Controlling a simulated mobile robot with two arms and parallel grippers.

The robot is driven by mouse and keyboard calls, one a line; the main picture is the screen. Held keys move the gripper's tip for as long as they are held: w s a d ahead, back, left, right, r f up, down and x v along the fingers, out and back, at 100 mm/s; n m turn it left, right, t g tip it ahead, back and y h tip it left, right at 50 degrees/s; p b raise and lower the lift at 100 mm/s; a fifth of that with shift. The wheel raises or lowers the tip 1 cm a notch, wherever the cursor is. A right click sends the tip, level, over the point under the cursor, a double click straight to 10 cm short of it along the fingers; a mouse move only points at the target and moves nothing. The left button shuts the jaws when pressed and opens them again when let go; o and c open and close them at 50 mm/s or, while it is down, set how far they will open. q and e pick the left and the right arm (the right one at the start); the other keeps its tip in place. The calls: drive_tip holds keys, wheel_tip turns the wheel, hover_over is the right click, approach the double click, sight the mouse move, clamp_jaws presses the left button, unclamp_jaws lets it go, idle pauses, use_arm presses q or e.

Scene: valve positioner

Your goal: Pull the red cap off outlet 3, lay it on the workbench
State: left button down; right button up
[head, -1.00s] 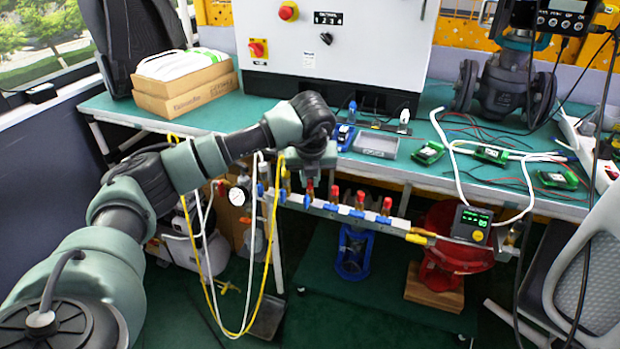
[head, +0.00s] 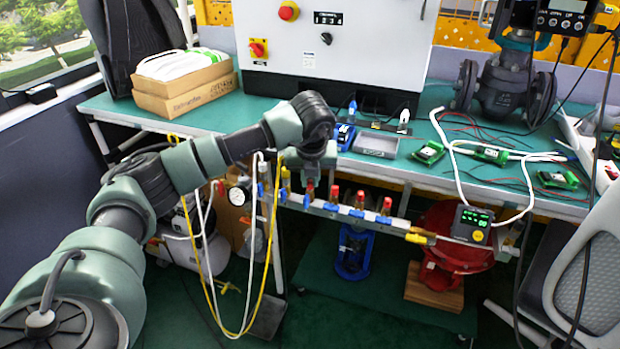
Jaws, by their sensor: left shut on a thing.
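A manifold bar (head: 325,207) with several outlets runs along the front of the workbench (head: 240,112), below its top. Red caps stand in a row on it, among them one (head: 335,192), another (head: 360,197) and one farther right (head: 387,204). My left gripper (head: 310,178) points down at the leftmost red cap (head: 309,189) and is shut on it. The fingers are small and partly hidden by the wrist. The cap is at its outlet; I cannot tell whether it is still seated. My right gripper is not in view.
A yellow tube (head: 271,240) and white tubes hang left of the gripper. On the bench are a grey tray (head: 376,144), green circuit boards (head: 429,152), cardboard boxes (head: 185,88) and a control cabinet (head: 335,40).

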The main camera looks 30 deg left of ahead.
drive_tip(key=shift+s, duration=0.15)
use_arm(q)
drive_tip(key=shift+r, duration=0.3)
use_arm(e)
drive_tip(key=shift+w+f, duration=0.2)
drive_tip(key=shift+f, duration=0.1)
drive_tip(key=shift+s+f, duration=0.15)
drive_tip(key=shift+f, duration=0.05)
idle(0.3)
use_arm(q)
drive_tip(key=shift+r+p, duration=0.15)
drive_tip(key=shift+p, duration=0.15)
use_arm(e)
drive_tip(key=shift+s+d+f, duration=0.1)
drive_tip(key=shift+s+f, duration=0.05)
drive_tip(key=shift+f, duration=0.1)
use_arm(q)
drive_tip(key=shift+r, duration=0.1)
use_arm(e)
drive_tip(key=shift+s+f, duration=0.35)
use_arm(q)
drive_tip(key=shift+r, duration=0.1)
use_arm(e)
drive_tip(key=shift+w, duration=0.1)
use_arm(q)
drive_tip(key=shift+r+p, duration=0.35)
drive_tip(key=shift+r, duration=0.05)
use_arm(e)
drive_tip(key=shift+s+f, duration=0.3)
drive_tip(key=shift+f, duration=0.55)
